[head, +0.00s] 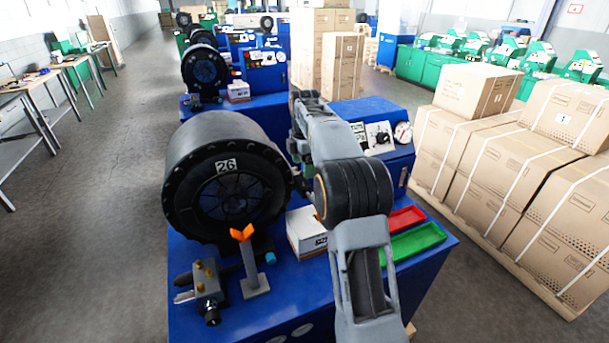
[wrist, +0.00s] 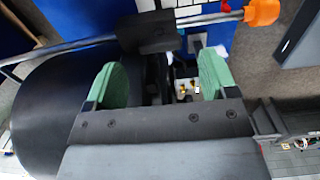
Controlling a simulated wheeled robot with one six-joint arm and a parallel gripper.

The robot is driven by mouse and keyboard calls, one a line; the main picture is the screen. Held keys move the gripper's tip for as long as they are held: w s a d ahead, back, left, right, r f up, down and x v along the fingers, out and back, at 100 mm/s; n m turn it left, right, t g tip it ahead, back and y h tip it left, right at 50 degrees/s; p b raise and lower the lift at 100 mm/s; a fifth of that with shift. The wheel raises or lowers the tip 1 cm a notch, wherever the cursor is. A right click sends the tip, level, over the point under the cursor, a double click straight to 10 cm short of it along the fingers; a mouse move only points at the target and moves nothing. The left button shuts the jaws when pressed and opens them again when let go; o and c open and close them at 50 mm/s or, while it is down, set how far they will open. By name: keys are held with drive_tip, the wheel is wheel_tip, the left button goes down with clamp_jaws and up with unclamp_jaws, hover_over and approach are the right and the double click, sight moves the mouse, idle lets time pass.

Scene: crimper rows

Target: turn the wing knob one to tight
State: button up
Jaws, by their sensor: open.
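The blue control box has a white plate with a dark knob (head: 380,137) on it. It is the likeliest wing knob, but it is too small to tell its wings or its setting. In the wrist view my gripper (wrist: 163,85) is open, with a green pad on each side and a gap between them. No knob can be made out between the pads; dark parts and small brass-coloured fittings (wrist: 187,87) show beyond the gap.
A big black drum marked 26 (head: 228,185) stands on the blue bench. An orange V-shaped piece (head: 242,233) tops a grey post. A white box (head: 306,234), red tray (head: 407,218) and green tray (head: 412,243) flank my arm.

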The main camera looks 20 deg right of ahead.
sight(304, 180)
drive_tip(key=shift+f, duration=2)
drive_tip(key=c, duration=0.9)
